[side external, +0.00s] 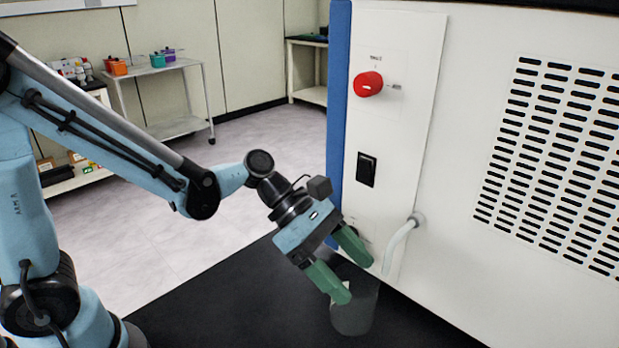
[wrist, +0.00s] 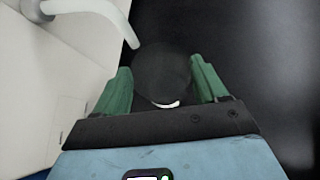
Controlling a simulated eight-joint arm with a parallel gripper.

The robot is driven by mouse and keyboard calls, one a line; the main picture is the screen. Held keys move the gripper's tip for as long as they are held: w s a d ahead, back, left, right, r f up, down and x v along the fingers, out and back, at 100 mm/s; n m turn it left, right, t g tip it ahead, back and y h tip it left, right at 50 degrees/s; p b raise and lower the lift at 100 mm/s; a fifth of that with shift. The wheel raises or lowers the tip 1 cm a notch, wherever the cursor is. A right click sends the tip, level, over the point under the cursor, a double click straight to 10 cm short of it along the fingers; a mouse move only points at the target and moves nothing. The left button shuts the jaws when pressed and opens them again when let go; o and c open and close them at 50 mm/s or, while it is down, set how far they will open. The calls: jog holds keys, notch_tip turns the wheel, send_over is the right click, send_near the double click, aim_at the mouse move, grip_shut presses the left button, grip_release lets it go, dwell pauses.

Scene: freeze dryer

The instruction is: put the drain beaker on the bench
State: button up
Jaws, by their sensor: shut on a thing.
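The drain beaker (side external: 354,309) is a grey, see-through cup, upright at the black bench (side external: 240,300), below and beside the white drain tube (side external: 398,243) of the freeze dryer. My gripper (side external: 352,275) has its green fingers on the beaker's two sides, shut on it. In the wrist view the beaker (wrist: 163,77) is a dark round shape between the fingers (wrist: 163,88), with a bright spot at its near edge. The tube's end (wrist: 132,42) is close to the beaker's rim there. I cannot tell whether the beaker's base touches the bench.
The white freeze dryer (side external: 460,120) stands behind and right of the beaker, with a red knob (side external: 368,84), a black switch (side external: 366,169) and vent slots. Bare black bench (wrist: 260,60) lies right of the beaker in the wrist view. Carts stand far behind.

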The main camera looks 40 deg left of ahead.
aim_at(373, 285)
jog(key=shift+w+d+f, duration=0.25)
jog(key=shift+d+f, duration=0.1)
jog(key=shift+d, duration=0.2)
jog(key=shift+w+d+r, duration=0.15)
jog(key=shift+w+r, duration=0.1)
notch_tip(373, 285, up, 4)
jog(key=w+d, duration=0.1)
jog(key=w, duration=0.1)
jog(key=shift+d+f, duration=0.15)
jog(key=shift+f, duration=3.5)
jog(key=shift+f, duration=0.1)
jog(key=o, duration=1.5)
